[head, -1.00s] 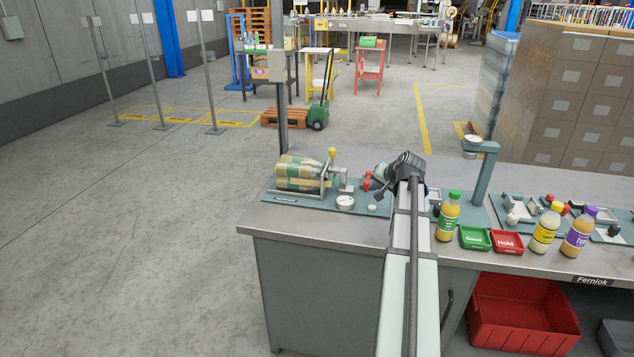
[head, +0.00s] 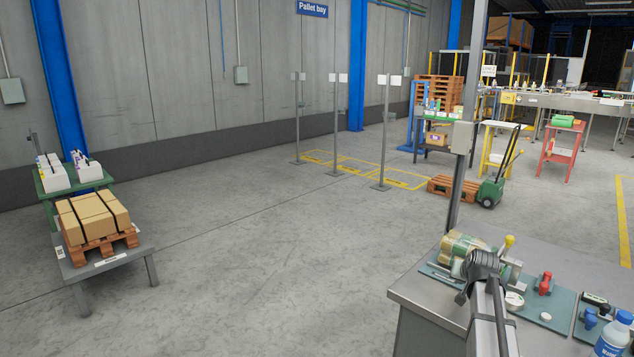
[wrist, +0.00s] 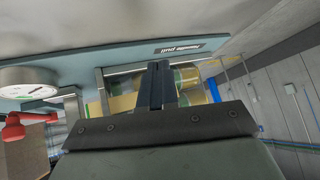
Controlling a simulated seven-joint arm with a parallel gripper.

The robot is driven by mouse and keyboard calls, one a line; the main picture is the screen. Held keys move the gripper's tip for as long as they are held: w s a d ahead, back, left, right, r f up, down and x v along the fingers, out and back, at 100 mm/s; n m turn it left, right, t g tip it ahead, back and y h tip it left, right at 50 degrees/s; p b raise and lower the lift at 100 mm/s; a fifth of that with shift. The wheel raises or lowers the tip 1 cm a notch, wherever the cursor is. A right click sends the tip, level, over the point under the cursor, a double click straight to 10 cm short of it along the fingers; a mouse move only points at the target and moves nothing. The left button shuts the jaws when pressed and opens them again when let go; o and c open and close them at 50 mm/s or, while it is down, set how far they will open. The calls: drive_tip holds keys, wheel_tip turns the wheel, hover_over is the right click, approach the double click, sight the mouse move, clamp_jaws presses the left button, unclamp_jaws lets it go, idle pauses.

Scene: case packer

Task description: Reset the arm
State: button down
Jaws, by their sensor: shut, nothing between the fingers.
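My arm (head: 492,310) reaches up over the workbench (head: 425,285) in the head view. My gripper (head: 463,294) is at its far end, in front of the holder with lying bottles (head: 464,246); the arm partly hides that holder. In the wrist view my gripper (wrist: 158,70) shows two dark fingers pressed together, with nothing between them. The fingers cover part of the yellowish bottles (wrist: 125,103) behind them. I cannot tell the exact gap between fingertips and bottles.
A yellow-knobbed lever (head: 509,241), a round dial (head: 514,300) and a red clamp (head: 544,284) stand close right of the arm. A white-and-blue bottle (head: 613,337) stands at lower right. A pallet of cartons (head: 95,218) is far left; the floor between is clear.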

drive_tip(key=w+a+f+n, duration=0.2)
drive_tip(key=w+a+n, duration=0.1)
drive_tip(key=a, duration=0.9)
drive_tip(key=w+a+f+n, duration=0.2)
drive_tip(key=a+f+n, duration=0.1)
drive_tip(key=a, duration=1)
drive_tip(key=s+a+f+g+y, duration=0.1)
drive_tip(key=s+f+g, duration=0.2)
drive_tip(key=s+f, duration=1.05)
drive_tip(key=s+f+g, duration=0.4)
drive_tip(key=s+f, duration=0.6)
drive_tip(key=f, duration=0.7)
drive_tip(key=s+a+f+g, duration=0.1)
drive_tip(key=s+f, duration=0.3)
drive_tip(key=s, duration=0.8)
drive_tip(key=s+f+g, duration=0.4)
drive_tip(key=s, duration=0.8)
drive_tip(key=s+a+f+m+g+y, duration=0.1)
drive_tip(key=s+f+g, duration=0.2)
drive_tip(key=s, duration=1)
wheel_tip(320, 180, down, 2)
drive_tip(key=shift+a, duration=0.35)
drive_tip(key=shift+w, duration=0.1)
